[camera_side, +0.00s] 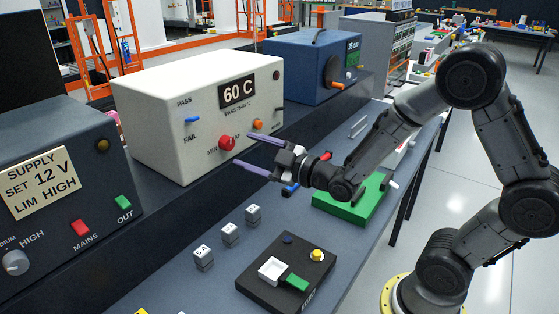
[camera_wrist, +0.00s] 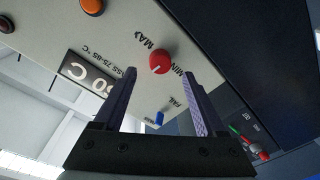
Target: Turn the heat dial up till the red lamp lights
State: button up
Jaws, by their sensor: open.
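The red heat dial (camera_side: 227,143) is on the front of a white box (camera_side: 160,120), between the words MIN and MAX. The box's display (camera_side: 238,92) reads 60 C, with "PASS 75-85 °C" below it. The dial also shows in the wrist view (camera_wrist: 161,61), with a pale mark on its face. My gripper (camera_side: 243,152) is open, its purple fingers pointing at the dial. In the wrist view the fingers (camera_wrist: 160,78) stand either side of it; contact cannot be told. A small dark brownish lamp (camera_side: 276,76) at the box's upper right looks unlit.
An orange knob or lamp (camera_side: 257,124) is right of the dial. A blue lever (camera_side: 192,120) points between PASS and FAIL. A supply unit (camera_side: 60,190) stands left, a blue machine (camera_side: 312,65) right. Small grey blocks (camera_side: 229,233) and a black switch box (camera_side: 285,272) sit in front.

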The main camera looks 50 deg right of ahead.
jog(key=s, duration=0.9)
jog(key=shift+d, duration=0.4)
jog(key=shift+f, duration=0.1)
notch_tip(320, 180, up, 10)
jog(key=a+m, duration=0.1)
jog(key=s+f+m+g, duration=0.3)
jog(key=s+g, duration=0.3)
jog(key=s, duration=0.3)
jog(key=s+f+m+g+h, duration=0.1)
jog(key=s+f+m+g, duration=0.3)
jog(key=s, duration=0.5)
notch_tip(320, 180, down, 3)
jog(key=g, duration=0.2)
jog(key=shift+s+r+m+g+h, duration=0.15)
jog(key=shift+r+m+g+h, duration=0.05)
jog(key=shift+m+g+h, duration=0.1)
